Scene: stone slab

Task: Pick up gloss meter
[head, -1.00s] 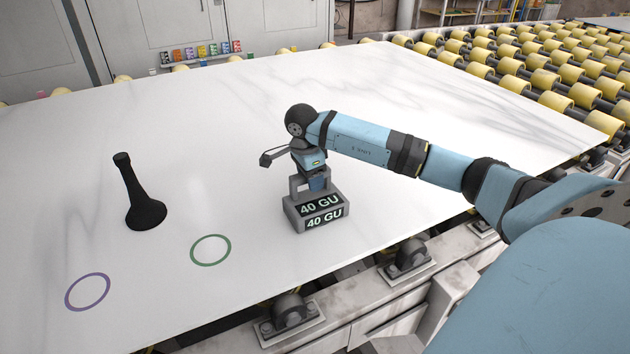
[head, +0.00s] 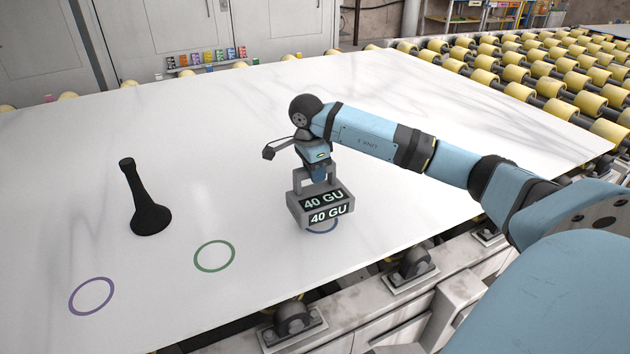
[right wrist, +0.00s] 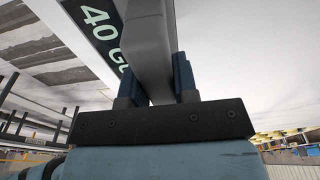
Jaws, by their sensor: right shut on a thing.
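The gloss meter (head: 322,206) is a grey box with a handle on top and dark panels reading "40 GU". In the head view it is held a little above the white slab, over a blue ring (head: 322,229) that it partly hides. My right gripper (head: 319,176) is shut on its handle from above. In the right wrist view the handle (right wrist: 150,50) runs between the two blue fingers of the right gripper (right wrist: 157,85), with part of the "40 GU" panel beside it. My left gripper is not in view.
A black cone-shaped tool (head: 147,205) stands on the white slab (head: 220,130) at left. A green ring (head: 214,256) and a purple ring (head: 91,296) on the slab are empty. Yellow rollers (head: 540,75) lie at right and a rack of coloured items (head: 205,59) at the back.

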